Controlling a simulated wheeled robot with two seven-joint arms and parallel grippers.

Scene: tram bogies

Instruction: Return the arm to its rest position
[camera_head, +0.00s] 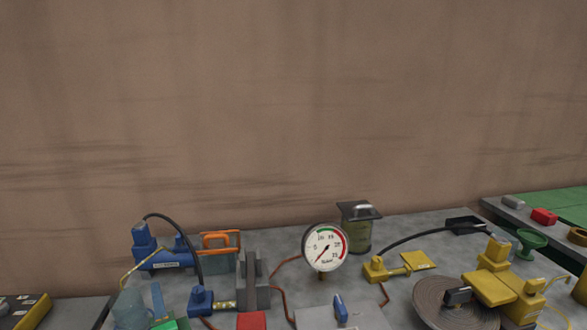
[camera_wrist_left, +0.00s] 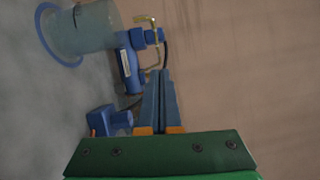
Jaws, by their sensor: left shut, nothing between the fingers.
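My left gripper (camera_head: 156,287) points up at the lower left of the head view, with its green body at the bottom edge. In the left wrist view its two blue-grey fingers (camera_wrist_left: 159,72) lie side by side, shut, with nothing between them. It is beside a clear bluish jar (camera_head: 131,312) and in front of a blue hand pump (camera_head: 165,259). The jar (camera_wrist_left: 82,30) and the pump (camera_wrist_left: 130,65) also show in the left wrist view, apart from the fingers. My right gripper is not in view.
A grey bench (camera_head: 290,250) carries a blue cylinder (camera_head: 201,300), a dial gauge (camera_head: 325,247), a dark canister (camera_head: 357,230) and a yellow device (camera_head: 490,287) on a round disc (camera_head: 432,300). A brown wall (camera_head: 290,100) stands behind, and the space above the bench is clear.

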